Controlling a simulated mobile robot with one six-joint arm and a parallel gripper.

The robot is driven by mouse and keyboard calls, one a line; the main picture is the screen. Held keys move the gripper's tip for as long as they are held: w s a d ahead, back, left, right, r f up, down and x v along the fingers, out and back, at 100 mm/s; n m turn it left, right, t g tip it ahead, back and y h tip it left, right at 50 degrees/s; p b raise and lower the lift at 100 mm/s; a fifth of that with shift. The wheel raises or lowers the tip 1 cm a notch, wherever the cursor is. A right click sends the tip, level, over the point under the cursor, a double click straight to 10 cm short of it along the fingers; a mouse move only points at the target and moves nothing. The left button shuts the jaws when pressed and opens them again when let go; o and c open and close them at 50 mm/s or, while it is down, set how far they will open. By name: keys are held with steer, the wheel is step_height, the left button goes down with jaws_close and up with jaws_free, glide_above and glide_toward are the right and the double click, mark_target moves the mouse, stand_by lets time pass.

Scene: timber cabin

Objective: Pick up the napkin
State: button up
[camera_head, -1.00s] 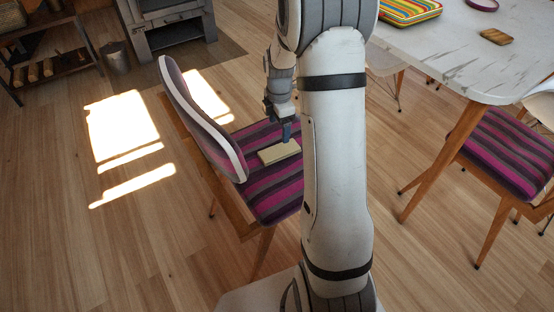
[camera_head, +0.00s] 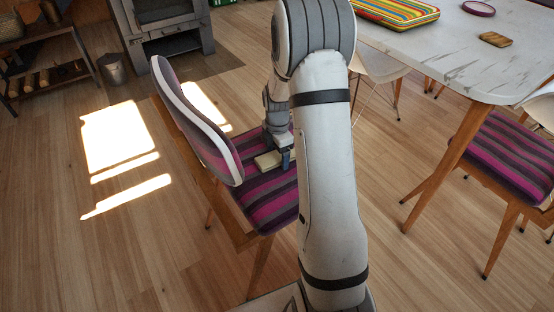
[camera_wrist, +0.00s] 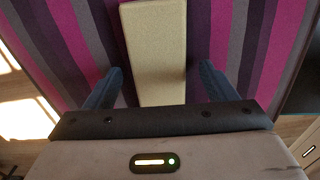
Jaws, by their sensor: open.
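The napkin (camera_head: 266,161) looks like a flat, cream, folded block and lies on the striped chair seat (camera_head: 268,200). In the wrist view the napkin (camera_wrist: 155,45) runs from the top edge down between my two blue fingers. My gripper (camera_wrist: 162,72) is open, with one finger on each side of the napkin and a gap to both. In the head view my gripper (camera_head: 277,158) is low at the seat, right by the napkin. Part of the napkin is hidden behind the gripper there, and its near end is hidden by the gripper body in the wrist view.
The chair's padded backrest (camera_head: 197,120) rises left of the napkin. A pale table (camera_head: 450,45) stands at the right, with a striped cushion-like item (camera_head: 398,12) and a small wooden block (camera_head: 495,40). Another striped chair (camera_head: 505,150) is at the right. Open floor lies at the left.

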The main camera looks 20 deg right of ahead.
steer(key=shift+c, duration=0.6)
steer(key=c, duration=0.9)
steer(key=shift+c, duration=0.2)
